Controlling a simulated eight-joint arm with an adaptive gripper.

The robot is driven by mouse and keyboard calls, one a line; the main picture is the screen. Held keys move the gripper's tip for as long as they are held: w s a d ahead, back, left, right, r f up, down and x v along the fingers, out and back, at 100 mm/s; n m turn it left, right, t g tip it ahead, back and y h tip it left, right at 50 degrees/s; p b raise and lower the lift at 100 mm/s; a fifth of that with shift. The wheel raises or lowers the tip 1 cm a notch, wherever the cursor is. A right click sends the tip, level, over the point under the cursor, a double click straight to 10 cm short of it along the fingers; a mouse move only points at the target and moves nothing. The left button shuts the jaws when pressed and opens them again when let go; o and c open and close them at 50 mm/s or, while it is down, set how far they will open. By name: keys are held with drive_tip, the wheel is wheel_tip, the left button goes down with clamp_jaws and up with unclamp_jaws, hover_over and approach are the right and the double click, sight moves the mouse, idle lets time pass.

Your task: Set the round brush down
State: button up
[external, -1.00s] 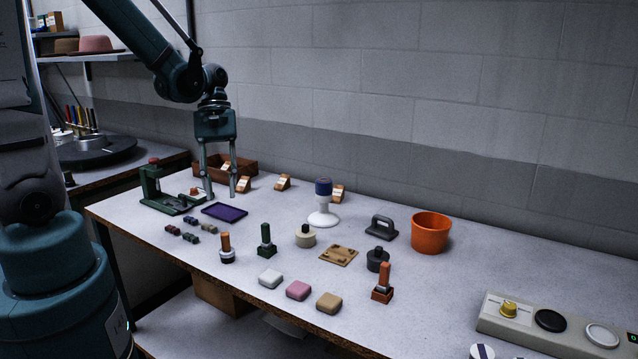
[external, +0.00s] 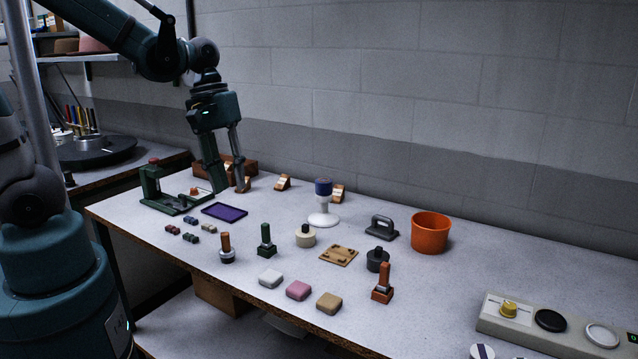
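Several small handled tools stand on the grey table, and I cannot tell for certain which is the round brush. A beige round one with a dark knob (external: 306,237) and a dark grey round one with a knob (external: 377,260) stand farther right. My gripper (external: 231,190) is at the back left, tilted, with its fingers apart. I see nothing between them. A small wooden block (external: 243,185) is close by its right fingertip; contact cannot be told.
A green press (external: 160,192) stands left of my gripper and a purple pad (external: 224,212) lies in front. A brown box (external: 248,167) is behind. A white stand (external: 323,218), an orange bucket (external: 430,233) and a control panel (external: 545,322) are to the right.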

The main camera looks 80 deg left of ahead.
drive_tip(key=d+r+m+t+y, duration=0.1)
drive_tip(key=d+r+m+t, duration=0.4)
drive_tip(key=d+r+m, duration=0.5)
drive_tip(key=shift+d+m+t+y, duration=0.3)
drive_tip(key=shift+d+m+y, duration=0.1)
drive_tip(key=shift+d+m, duration=0.85)
drive_tip(key=shift+d+f, duration=0.1)
drive_tip(key=shift+d, duration=0.05)
drive_tip(key=shift+f+b, duration=1.25)
